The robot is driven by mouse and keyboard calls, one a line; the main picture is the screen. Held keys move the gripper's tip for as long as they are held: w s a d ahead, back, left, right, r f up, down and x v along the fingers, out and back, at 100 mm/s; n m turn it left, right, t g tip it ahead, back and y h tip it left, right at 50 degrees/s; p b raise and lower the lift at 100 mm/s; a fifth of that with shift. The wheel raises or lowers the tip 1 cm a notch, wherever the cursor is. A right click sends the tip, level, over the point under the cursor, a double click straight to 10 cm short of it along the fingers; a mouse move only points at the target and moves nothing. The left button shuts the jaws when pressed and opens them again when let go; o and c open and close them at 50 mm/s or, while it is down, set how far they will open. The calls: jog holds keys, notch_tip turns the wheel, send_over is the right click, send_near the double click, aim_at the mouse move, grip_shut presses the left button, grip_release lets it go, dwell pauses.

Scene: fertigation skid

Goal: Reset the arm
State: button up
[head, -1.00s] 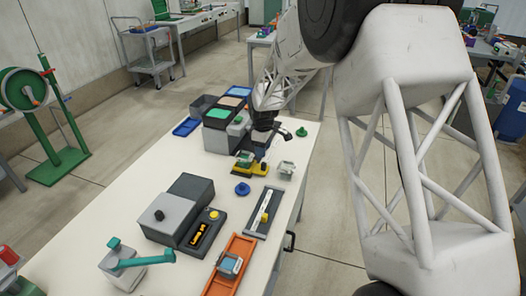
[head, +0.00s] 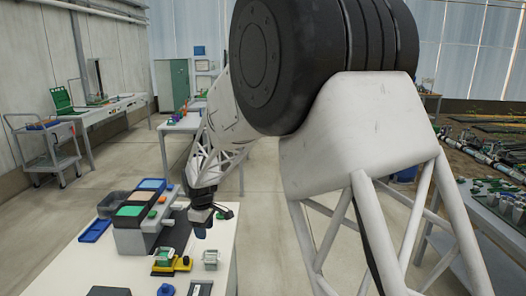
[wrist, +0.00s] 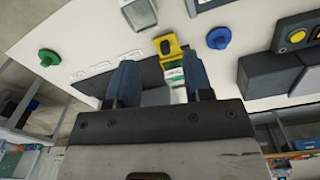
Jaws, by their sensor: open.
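My gripper (wrist: 160,88) is open in the wrist view, with its two blue fingers apart and nothing held between them. In the head view my gripper (head: 203,226) hangs above the white table, at the side of a dispenser with coloured tops. A yellow piece with a green and white block (wrist: 172,62) lies on the table beyond the fingertips in the wrist view. The same yellow piece (head: 172,265) is below the gripper in the head view. My arm fills much of the head view and hides part of the room.
The dispenser (head: 140,237), a blue tray (head: 95,231) and a light block (head: 211,259) stand on the white table (head: 112,262). A blue knob (wrist: 219,38) and a green knob (wrist: 49,57) are on it too. A trolley (head: 45,150) stands at the far left. Open floor lies beyond the table.

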jog(key=s+d+r+m, duration=0.3)
jog(key=s+d+r, duration=0.25)
jog(key=d, duration=0.25)
jog(key=s+d+r+m+t, duration=0.1)
jog(key=s+d+r+m, duration=0.1)
jog(key=s+d+r, duration=0.55)
jog(key=s+d+r+m, duration=0.25)
jog(key=s+d, duration=0.25)
jog(key=d, duration=0.5)
jog(key=s+d+m, duration=0.4)
jog(key=s+d, duration=0.2)
jog(key=s, duration=0.6)
jog(key=s+d+m+t, duration=0.1)
jog(key=s+d+m, duration=0.3)
jog(key=s, duration=0.7)
jog(key=d, duration=0.2)
jog(key=shift+s+d+f, duration=0.35)
